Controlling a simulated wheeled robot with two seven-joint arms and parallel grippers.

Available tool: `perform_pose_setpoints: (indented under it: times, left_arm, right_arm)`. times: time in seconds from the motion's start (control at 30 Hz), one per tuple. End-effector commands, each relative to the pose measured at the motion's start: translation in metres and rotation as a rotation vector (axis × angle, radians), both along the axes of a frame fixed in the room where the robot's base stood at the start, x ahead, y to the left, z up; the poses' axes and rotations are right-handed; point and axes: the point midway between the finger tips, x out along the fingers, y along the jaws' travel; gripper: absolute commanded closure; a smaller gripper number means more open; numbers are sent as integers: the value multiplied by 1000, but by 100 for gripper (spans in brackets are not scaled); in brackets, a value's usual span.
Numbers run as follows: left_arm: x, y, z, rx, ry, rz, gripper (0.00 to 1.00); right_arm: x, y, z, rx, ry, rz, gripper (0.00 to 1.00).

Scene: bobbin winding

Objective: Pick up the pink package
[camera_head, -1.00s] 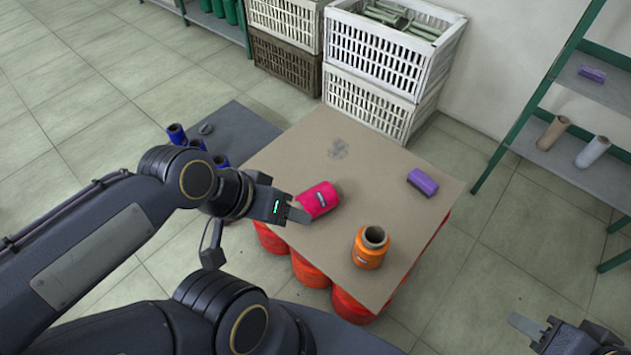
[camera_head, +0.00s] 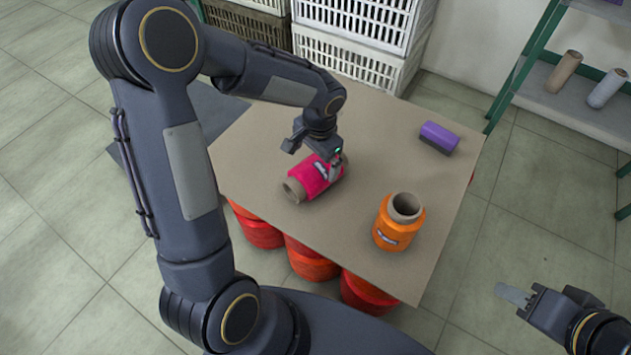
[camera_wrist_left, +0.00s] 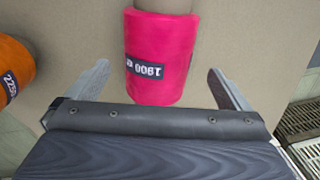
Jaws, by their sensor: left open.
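The pink package (camera_head: 313,178) is a pink-wrapped bobbin lying on its side on the brown tabletop (camera_head: 270,140), its bare tube end toward the lower left. My left gripper (camera_head: 335,168) is over its upper right end, pointing down. In the left wrist view the pink package (camera_wrist_left: 160,58) shows between the two spread fingers, with a gap on each side; the fingers (camera_wrist_left: 160,88) are open and hold nothing. Part of the package is hidden by the gripper in the head view. My right gripper (camera_head: 513,295) is off the table at the lower right; its jaw opening is unclear.
An orange bobbin (camera_head: 398,228) stands upright to the right of the pink package. Red-orange drums (camera_head: 310,258) support the top. White crates (camera_head: 350,60) stand behind, and a green-framed shelf (camera_head: 530,60) is at right.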

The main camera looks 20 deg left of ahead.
Motion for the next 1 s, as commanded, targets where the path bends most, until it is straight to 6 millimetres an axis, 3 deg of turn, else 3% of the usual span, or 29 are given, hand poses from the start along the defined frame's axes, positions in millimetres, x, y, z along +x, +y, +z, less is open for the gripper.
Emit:
perform_pose_setpoints:
  times: [0.63,0.9,1.0]
  left_arm:
    - [-1,6,-80,4,7,-6,0]
    - [0,6,-82,4,4,-7,0]
    - [0,6,-82,4,4,-7,13]
  right_arm:
    - [0,0,-29,0,0,0,64]
    - [0,0,-28,0,0,0,64]
    - [0,0,-28,0,0,0,64]
